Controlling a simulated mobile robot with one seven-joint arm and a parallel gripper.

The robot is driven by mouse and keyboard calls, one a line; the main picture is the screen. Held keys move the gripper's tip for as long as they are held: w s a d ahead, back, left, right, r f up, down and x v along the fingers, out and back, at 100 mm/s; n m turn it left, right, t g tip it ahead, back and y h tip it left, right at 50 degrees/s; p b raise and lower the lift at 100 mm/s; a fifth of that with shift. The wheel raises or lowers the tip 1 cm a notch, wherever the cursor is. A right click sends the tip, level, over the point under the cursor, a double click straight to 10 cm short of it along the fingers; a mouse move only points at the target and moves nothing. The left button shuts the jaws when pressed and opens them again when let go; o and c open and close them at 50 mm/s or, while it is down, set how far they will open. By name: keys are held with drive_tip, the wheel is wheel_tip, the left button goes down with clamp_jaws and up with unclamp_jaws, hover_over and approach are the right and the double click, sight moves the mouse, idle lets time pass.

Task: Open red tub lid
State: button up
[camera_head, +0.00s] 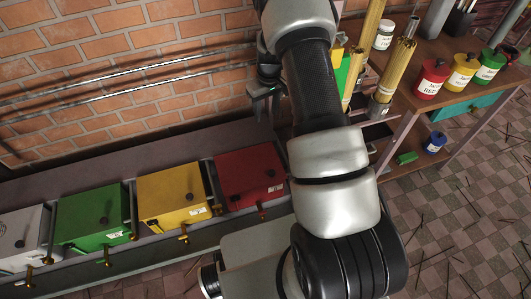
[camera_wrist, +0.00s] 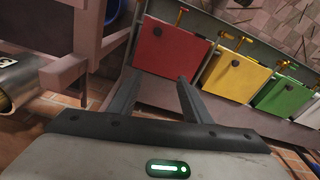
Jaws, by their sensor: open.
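The red tub (camera_head: 250,178) stands at the right end of a row of box-shaped tubs along the brick wall. Its flat red lid is shut and has a small dark round knob. In the wrist view the red tub (camera_wrist: 168,50) lies ahead of the fingertips. My gripper (camera_wrist: 155,85) is open and empty, its two fingers apart and pointing toward the red lid. In the head view my gripper (camera_head: 264,92) is above and behind the red tub, partly hidden by my arm.
Yellow (camera_head: 173,195) and green (camera_head: 92,216) tubs stand left of the red one. A wooden shelf table (camera_head: 405,75) with a red jar (camera_head: 431,79), a yellow jar (camera_head: 462,72) and incense bundles stands at the right. Metal pipes (camera_head: 110,92) run along the wall.

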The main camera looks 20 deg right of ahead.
drive_tip(key=g+b, duration=0.1)
drive_tip(key=b, duration=0.2)
approach(272, 172)
drive_tip(key=shift+n, duration=0.4)
wheel_tip(272, 172, down, 8)
drive_tip(key=b, duration=0.4)
drive_tip(key=shift+a+r, duration=0.1)
drive_tip(key=shift+r, duration=0.1)
clamp_jaws()
